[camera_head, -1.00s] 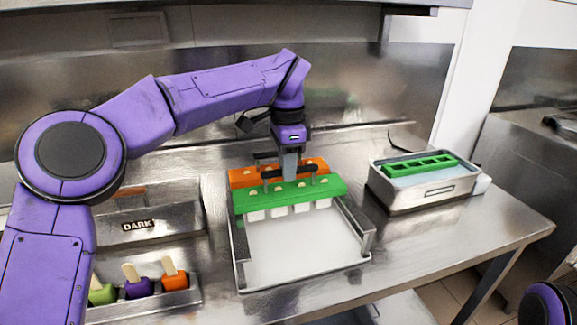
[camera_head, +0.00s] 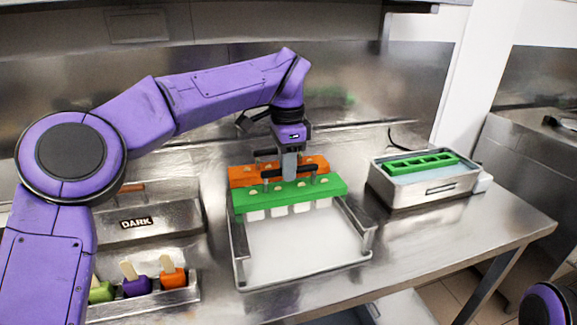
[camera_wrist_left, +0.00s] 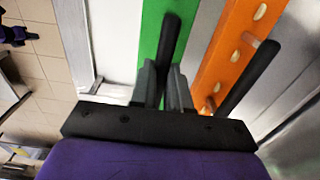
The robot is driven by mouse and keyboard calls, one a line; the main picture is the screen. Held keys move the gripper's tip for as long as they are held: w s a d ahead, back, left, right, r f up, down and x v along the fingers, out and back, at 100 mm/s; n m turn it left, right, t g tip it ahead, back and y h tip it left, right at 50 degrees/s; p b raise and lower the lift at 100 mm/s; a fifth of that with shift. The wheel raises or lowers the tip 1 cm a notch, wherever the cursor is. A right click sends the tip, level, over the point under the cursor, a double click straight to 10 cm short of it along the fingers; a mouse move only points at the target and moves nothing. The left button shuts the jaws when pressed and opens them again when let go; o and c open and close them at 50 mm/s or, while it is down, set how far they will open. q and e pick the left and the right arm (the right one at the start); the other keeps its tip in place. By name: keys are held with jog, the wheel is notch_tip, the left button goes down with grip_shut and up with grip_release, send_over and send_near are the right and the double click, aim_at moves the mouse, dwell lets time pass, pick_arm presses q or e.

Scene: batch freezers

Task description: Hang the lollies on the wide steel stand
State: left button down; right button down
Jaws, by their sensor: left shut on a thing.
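The wide steel stand (camera_head: 240,256) is a low frame with a pale floor at the middle of the counter. A green lolly holder (camera_head: 328,188) with white lollies (camera_head: 302,208) hanging under it lies across the stand's side rails. An orange holder (camera_head: 240,175) with stick ends showing lies just behind it; what hangs under it is hidden. My left gripper (camera_head: 290,178) points down over the green holder, shut on its black handle (camera_wrist_left: 168,45). The wrist view shows the fingers on either side of this handle, with the orange holder beside it. My right gripper is out of view.
A steel basin (camera_head: 425,188) with a green slotted frame (camera_head: 420,163) stands at right. A steel box labelled DARK (camera_head: 150,222) stands at left. Purple, orange and green lollies (camera_head: 137,285) stand in a tray in front of it. The counter's right front is bare.

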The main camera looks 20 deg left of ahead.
pick_arm(q)
jog(key=shift+r, duration=0.1)
jog(key=c, duration=1)
grip_release()
notch_tip(320, 180, up, 10)
jog(key=p, duration=0.2)
jog(key=shift+r+p, duration=0.25)
jog(key=shift+p, duration=0.05)
